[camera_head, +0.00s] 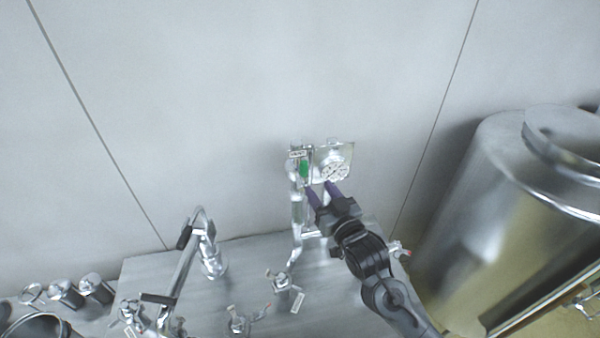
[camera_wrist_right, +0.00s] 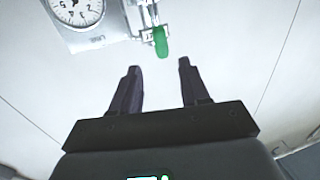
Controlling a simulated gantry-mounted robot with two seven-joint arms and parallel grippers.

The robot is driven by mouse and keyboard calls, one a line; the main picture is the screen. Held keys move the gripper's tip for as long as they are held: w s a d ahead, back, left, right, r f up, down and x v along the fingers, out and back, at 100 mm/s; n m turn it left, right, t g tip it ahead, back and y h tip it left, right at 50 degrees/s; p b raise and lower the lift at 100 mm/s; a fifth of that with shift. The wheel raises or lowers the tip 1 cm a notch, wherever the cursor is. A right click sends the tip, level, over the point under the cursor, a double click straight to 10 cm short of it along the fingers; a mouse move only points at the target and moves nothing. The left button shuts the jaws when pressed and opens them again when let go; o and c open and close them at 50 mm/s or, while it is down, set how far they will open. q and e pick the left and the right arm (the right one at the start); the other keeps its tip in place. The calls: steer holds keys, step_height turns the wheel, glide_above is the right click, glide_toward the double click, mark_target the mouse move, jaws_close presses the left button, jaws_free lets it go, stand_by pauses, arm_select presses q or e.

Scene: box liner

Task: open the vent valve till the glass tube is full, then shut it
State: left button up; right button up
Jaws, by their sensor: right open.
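A green handle (camera_head: 304,168), which looks like the vent valve's, sits on a small metal fitting against the back wall. It also shows in the right wrist view as a rounded green grip (camera_wrist_right: 160,42). A shiny vertical pipe (camera_head: 297,212) runs below the fitting; I cannot make out a glass tube or its level. My right gripper (camera_head: 321,188) is open and empty, just below and right of the green handle in the head view. In the wrist view the handle lies beyond the gap between the fingertips (camera_wrist_right: 159,68), apart from them. My left gripper is not in view.
A round dial gauge (camera_wrist_right: 75,10) on a plate is beside the handle. A metal worktop (camera_head: 240,265) carries a tall tap-like fixture (camera_head: 210,255) and small valves (camera_head: 283,281). Metal cups (camera_head: 66,292) stand at the left. A large steel tank (camera_head: 500,200) fills the right.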

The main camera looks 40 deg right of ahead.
mark_target(305, 169)
steer(key=p+x, duration=0.1)
steer(key=x, duration=0.3)
steer(key=p+x, duration=0.1)
steer(key=x, duration=0.3)
steer(key=shift+w+r+p, duration=0.2)
steer(key=shift+w+p, duration=0.05)
steer(key=shift+p, duration=0.05)
steer(key=shift+x, duration=0.9)
steer(key=shift+f, duration=0.15)
steer(key=shift+c, duration=0.3)
jaws_close()
